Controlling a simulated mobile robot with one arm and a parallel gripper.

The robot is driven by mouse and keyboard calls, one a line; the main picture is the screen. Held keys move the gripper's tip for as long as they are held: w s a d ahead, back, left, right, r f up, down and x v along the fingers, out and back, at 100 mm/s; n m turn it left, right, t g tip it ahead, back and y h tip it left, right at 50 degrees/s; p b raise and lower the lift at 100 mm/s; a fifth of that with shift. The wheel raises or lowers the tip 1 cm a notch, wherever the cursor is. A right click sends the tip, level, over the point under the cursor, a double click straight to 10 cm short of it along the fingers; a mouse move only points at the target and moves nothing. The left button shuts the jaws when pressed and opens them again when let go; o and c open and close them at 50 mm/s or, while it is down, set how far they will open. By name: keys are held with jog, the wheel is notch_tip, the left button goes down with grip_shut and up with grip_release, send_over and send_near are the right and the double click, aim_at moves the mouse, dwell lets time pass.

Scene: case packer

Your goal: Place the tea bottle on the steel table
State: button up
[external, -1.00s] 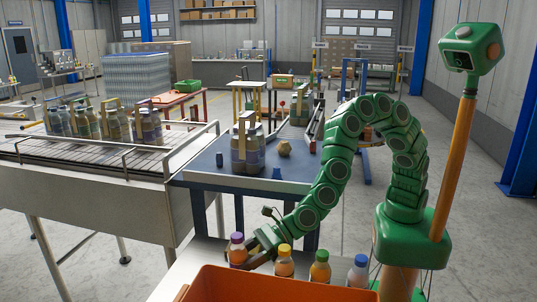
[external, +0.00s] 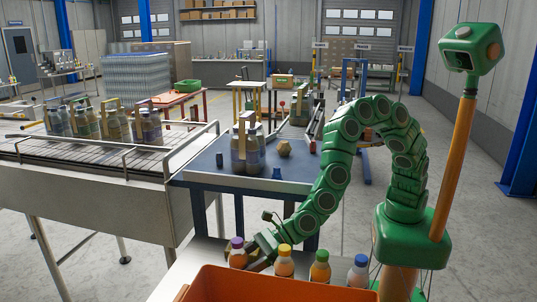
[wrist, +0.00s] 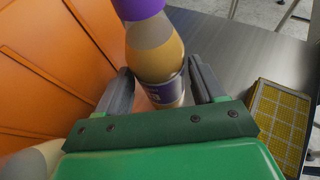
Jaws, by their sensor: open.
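A bottle with a purple cap, orange-brown contents and a purple label (wrist: 155,55) stands between the jaws in the wrist view. In the external view this purple-capped bottle (external: 238,254) is at the left end of a row; its label is too small to read as tea. My gripper (wrist: 160,74) is open around it, one jaw on each side, with its lower part partly hidden by the gripper. In the external view my gripper (external: 250,257) is low beside the bottle. The grey steel table (wrist: 233,45) lies under the bottle.
An orange crate (external: 275,285) is close in front of the row and beside the left jaw. Yellow-capped (external: 285,263), green-capped (external: 320,269) and blue-capped (external: 358,272) bottles stand to the right. A yellow gridded item (wrist: 280,122) lies right of the gripper. A blue table (external: 210,165) stands behind.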

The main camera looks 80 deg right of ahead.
jog(key=shift+r, duration=0.1)
jog(key=shift+s+d+r, duration=0.1)
jog(key=shift+s+d, duration=0.05)
jog(key=shift+s, duration=0.05)
jog(key=v, duration=1.1)
jog(key=shift+s, duration=0.2)
